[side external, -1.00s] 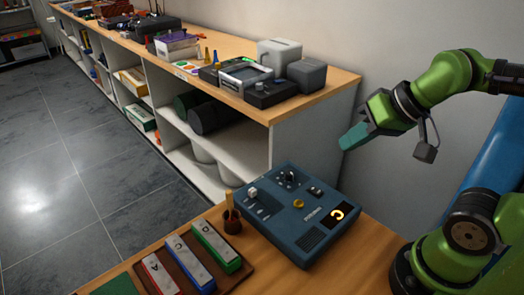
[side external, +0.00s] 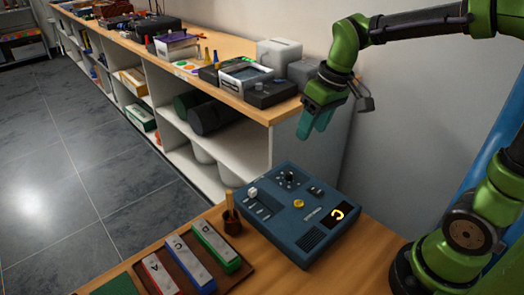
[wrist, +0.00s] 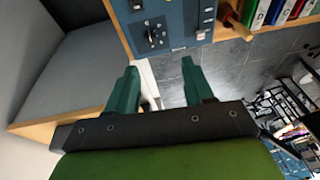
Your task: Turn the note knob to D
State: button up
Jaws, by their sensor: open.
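A blue instrument box (side external: 315,238) sits on the wooden table. Near its far edge is a dark knob (side external: 290,178) on a marked panel, with a light pointer line; it also shows in the wrist view (wrist: 155,38). I cannot read its labels or tell which one is the note knob. A small dark display (side external: 328,212) shows one yellow character, possibly a C seen turned. My gripper (side external: 316,124) is open and empty, pointing down above and beyond the box's far edge. Its two teal fingers are apart in the wrist view (wrist: 159,66), with the knob ahead of them.
The box also carries a pale slider cap (side external: 253,193) and a yellow button (side external: 299,203). A shelf unit (side external: 255,112) with instruments stands behind.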

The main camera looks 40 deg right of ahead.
aim_at(289, 172)
jog(key=w+d+f+n+g, duration=0.1)
jog(key=w+d+n+g, duration=0.15)
jog(key=w+n, duration=0.5)
jog(key=shift+n, duration=0.25)
jog(key=f, duration=0.5)
jog(key=a+f, duration=0.1)
jog(key=f, duration=1)
jog(key=shift+s+a, duration=0.25)
jog(key=shift+s, duration=0.1)
grip_shut()
